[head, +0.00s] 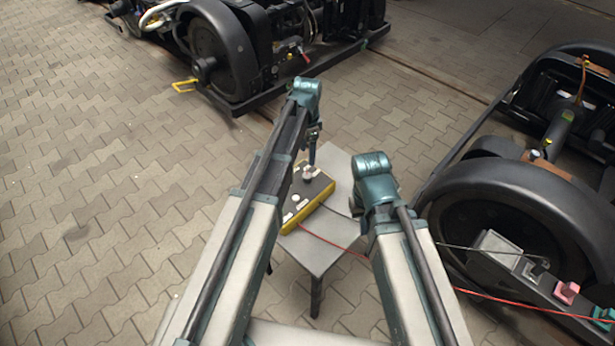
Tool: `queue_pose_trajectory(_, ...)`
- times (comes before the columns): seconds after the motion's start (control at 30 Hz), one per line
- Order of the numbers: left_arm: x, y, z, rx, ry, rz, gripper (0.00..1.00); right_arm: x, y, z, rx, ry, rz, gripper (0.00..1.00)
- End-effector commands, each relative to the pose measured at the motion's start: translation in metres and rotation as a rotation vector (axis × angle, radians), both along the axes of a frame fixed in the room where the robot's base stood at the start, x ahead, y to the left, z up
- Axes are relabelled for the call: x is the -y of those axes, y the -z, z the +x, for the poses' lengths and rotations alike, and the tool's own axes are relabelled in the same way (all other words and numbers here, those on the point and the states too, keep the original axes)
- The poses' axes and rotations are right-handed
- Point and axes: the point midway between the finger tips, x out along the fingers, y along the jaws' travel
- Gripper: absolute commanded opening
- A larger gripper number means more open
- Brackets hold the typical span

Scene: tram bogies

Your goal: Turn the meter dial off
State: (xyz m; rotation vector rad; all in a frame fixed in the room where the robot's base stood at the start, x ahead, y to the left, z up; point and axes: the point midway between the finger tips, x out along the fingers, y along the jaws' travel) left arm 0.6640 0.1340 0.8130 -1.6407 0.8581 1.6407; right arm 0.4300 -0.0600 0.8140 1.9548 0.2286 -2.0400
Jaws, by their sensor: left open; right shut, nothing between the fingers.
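The meter (312,204), a yellow box with a dark face, lies on a small grey table. A pale round dial (308,173) stands up near the far end of its face. White markings or sockets show towards its near end. My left arm reaches over the table, and my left gripper (312,150) points down just above the dial. It is open, and whether its fingers touch the dial cannot be told. My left arm hides part of the meter's left side. My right arm ends in a teal wrist to the right of the table; its gripper is hidden behind the arm.
The grey table (318,254) has bare room in front of the meter. A red lead (335,246) runs right from the meter. One bogie (235,50) stands at the back, another (505,205) close at right. A pink clip (567,292) sits at lower right. Paving at left is clear.

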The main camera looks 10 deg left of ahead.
Motion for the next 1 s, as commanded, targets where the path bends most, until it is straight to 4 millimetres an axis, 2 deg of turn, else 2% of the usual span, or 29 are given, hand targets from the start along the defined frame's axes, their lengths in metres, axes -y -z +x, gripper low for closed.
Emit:
queue_pose_trajectory(0.03, 0.0, 0.015, 0.0, 0.0, 0.0, 0.0, 0.69, 0.0, 0.015, 0.0, 0.0, 0.0, 0.0, 0.0)
queue_pose_trajectory(0.6, 0.0, 0.093, 0.0, 0.0, 0.0, 0.0, 0.69, 0.0, 0.093, 0.0, 0.0, -0.001, 0.0, 0.0)
queue_pose_trajectory(0.77, 0.0, 0.104, 0.0, 0.0, 0.0, 0.0, 0.69, 0.0, 0.104, 0.0, 0.0, -0.001, 0.0, 0.0)
queue_pose_trajectory(1.0, 0.0, 0.104, 0.0, 0.0, 0.0, 0.0, 0.69, 0.0, 0.105, 0.0, 0.0, -0.001, 0.0, 0.0)
